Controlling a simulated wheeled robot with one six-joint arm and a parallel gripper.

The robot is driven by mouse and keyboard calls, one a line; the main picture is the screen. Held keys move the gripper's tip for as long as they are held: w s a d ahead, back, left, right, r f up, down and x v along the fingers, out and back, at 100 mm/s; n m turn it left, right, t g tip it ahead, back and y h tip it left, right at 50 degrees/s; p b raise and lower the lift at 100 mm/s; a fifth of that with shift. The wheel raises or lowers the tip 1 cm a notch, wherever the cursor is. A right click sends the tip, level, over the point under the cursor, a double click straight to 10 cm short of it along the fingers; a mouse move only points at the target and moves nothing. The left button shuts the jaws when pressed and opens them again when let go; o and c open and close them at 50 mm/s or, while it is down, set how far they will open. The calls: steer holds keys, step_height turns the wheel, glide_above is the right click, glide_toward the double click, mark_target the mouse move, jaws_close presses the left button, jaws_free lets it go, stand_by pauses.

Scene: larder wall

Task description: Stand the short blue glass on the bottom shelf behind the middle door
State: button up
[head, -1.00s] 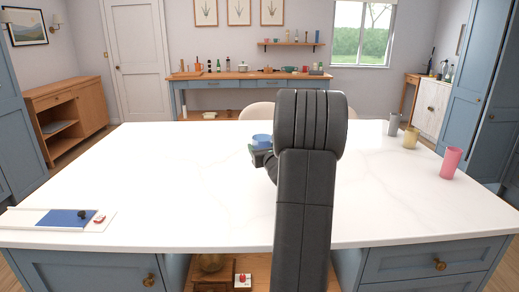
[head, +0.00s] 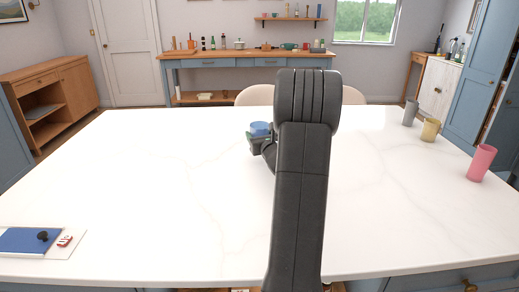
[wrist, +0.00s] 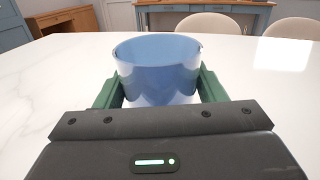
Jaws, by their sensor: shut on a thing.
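The short blue glass (wrist: 157,72) is upright between the green fingers of my gripper (wrist: 158,90) in the wrist view. My gripper is shut on it. In the head view the blue glass (head: 260,129) shows at the left of my arm, with my gripper (head: 257,139) around it, over the white worktop; my arm hides part of the gripper. Whether the glass touches the worktop is hard to tell. The bottom shelf and the middle door of the task cannot be made out for certain in these views.
On the right of the white worktop (head: 190,190) stand a pink cup (head: 481,163), a yellow cup (head: 430,130) and a grey cup (head: 410,113). A blue pad (head: 25,240) with a stamp lies front left. Chairs (head: 255,95) stand behind. The worktop's middle is clear.

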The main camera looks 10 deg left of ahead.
steer(key=shift+f, duration=2.5)
steer(key=shift+f, duration=0.1)
steer(key=shift+f, duration=0.15)
steer(key=o, duration=1.3)
steer(key=shift+c, duration=0.2)
